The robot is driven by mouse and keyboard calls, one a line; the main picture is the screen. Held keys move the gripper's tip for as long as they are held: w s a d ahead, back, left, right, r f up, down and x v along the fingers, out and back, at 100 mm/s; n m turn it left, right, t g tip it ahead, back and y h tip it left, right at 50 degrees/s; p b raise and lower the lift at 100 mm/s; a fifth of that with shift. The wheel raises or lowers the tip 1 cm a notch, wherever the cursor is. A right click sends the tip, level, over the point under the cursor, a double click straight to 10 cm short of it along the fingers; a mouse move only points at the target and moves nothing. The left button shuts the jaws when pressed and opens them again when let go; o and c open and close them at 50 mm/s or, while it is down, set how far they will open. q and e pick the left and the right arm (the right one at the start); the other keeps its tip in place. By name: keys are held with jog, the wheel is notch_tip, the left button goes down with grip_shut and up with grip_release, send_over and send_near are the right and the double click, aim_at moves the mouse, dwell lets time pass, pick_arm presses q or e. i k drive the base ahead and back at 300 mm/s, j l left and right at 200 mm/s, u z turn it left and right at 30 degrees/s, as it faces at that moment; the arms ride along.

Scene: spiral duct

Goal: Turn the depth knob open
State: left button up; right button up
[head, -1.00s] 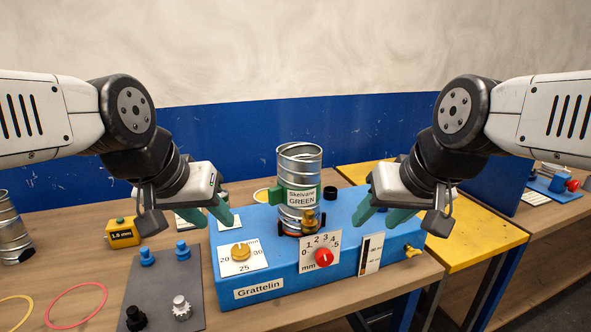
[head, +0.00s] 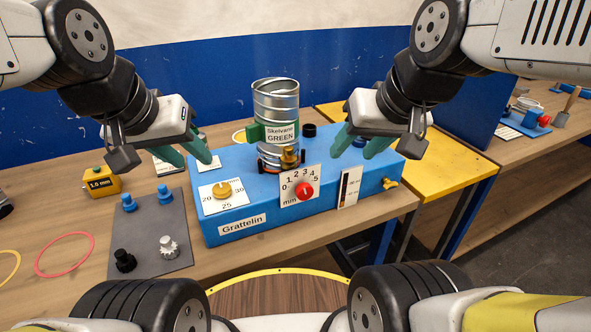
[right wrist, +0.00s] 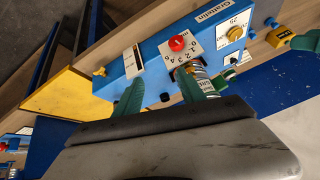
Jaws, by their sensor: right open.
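The red knob (head: 305,190) sits on a white plate (head: 289,197) marked 0 to 5 mm, on the front of the blue box (head: 262,227) labelled Grattelin. I take it for the depth knob; its exact pointer setting is too small to read. The knob also shows in the right wrist view (right wrist: 177,43), beyond my fingers. My right gripper (head: 361,146) is open and empty above the box's right part, up and right of the knob, apart from it. My left gripper (head: 190,157) is open and empty near the box's back left corner.
A metal spiral duct (head: 276,100) labelled Skelvane GREEN stands on the box behind the knob. A brass knob (head: 222,189) is at the box's left, and a brass tap (head: 389,184) on its right end. A grey mat (head: 148,215) with several small knobs lies left.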

aim_at(304, 191)
jog(key=k+l+z, duration=0.25)
jog(key=k, duration=0.25)
jog(key=k+l+z, duration=0.25)
jog(key=k+l, duration=0.15)
jog(key=k, duration=0.05)
